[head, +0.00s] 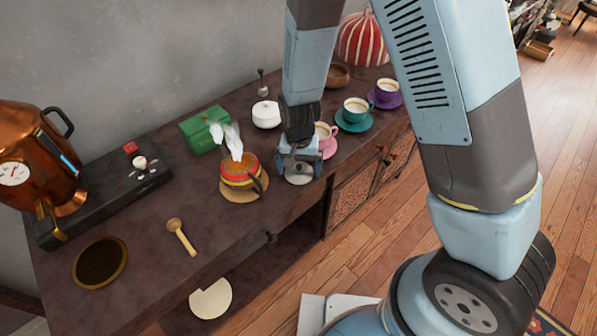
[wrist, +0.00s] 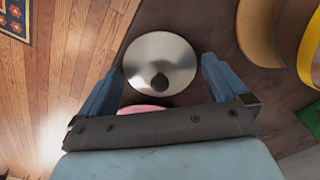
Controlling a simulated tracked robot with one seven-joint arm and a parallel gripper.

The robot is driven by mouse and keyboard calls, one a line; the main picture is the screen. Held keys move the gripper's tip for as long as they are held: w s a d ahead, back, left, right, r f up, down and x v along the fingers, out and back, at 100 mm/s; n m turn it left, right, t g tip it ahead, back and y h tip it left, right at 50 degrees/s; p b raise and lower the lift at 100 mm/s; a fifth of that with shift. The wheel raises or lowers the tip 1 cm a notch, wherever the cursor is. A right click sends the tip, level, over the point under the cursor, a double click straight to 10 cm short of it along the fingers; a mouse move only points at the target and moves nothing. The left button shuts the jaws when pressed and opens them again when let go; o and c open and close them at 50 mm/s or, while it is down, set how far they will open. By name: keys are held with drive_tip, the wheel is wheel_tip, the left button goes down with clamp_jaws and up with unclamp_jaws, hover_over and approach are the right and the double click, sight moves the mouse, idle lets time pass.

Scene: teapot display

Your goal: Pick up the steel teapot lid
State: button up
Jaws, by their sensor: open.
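The steel teapot lid (wrist: 161,55) is a round shiny disc with a dark knob, lying on the dark counter near its front edge. In the head view the lid (head: 299,179) shows partly below my gripper (head: 299,160), which hides much of it. In the wrist view my gripper (wrist: 160,85) is open, with one blue finger on each side of the lid's near part and the knob between them. The jaws hold nothing. I cannot tell how high the fingertips are above the lid.
A red and yellow teapot (head: 240,175) steams on a wooden coaster left of the lid. A pink cup (head: 325,140) stands close behind my gripper. Teal (head: 355,110) and purple (head: 387,92) cups are farther right. A wooden spoon (head: 182,237) lies left; the counter's front edge is close.

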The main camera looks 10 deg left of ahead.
drive_tip(key=shift+c, duration=0.4)
drive_tip(key=c, duration=0.7)
drive_tip(key=shift+c, duration=0.2)
